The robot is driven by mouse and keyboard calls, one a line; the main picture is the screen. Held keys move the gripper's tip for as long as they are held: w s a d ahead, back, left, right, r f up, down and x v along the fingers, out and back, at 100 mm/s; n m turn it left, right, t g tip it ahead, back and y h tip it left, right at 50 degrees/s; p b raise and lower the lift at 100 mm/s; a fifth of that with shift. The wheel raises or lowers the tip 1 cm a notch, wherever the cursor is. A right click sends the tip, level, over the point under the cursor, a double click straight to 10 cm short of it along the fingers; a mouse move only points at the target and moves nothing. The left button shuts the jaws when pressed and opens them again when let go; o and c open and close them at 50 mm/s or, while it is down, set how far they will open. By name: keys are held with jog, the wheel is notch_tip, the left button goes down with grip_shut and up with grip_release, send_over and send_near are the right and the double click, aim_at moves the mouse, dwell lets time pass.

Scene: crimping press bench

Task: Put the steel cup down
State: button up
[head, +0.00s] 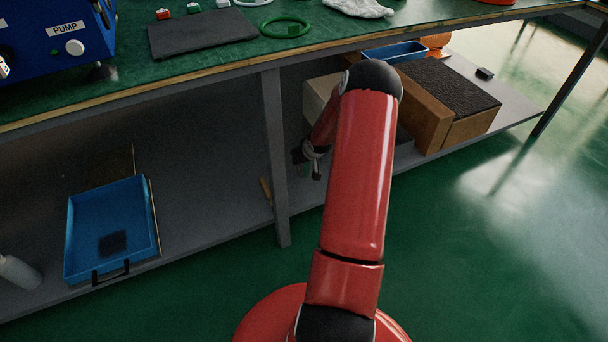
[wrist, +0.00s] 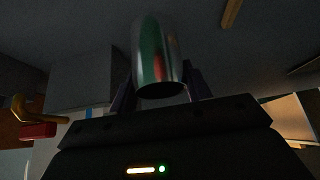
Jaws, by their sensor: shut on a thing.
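The steel cup (wrist: 157,50) is a shiny metal cylinder with green and red reflections in the wrist view. My gripper (wrist: 160,88) is shut on it, with a dark finger on either side. In the head view my gripper (head: 312,156) is low beside the bench leg, over the lower shelf (head: 213,203) and under the bench top. My red arm partly hides that area, and the cup cannot be made out clearly there. I cannot tell whether the cup touches the shelf.
A grey bench leg (head: 274,150) stands just left of my gripper. A blue tray (head: 82,222) and a white bottle (head: 18,272) are on the shelf's left part. The shelf between tray and leg is mostly bare.

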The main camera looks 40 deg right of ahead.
aim_at(305, 170)
jog(key=shift+f+b, duration=0.4)
jog(key=shift+f, duration=2.95)
jog(key=shift+f, duration=0.2)
jog(key=o, duration=1.1)
jog(key=shift+r, duration=0.15)
jog(key=shift+s+r, duration=0.15)
jog(key=shift+r, duration=0.2)
jog(key=p+v, duration=0.1)
jog(key=v, duration=1)
jog(key=shift+p, duration=0.4)
jog(key=shift+s+r, duration=0.1)
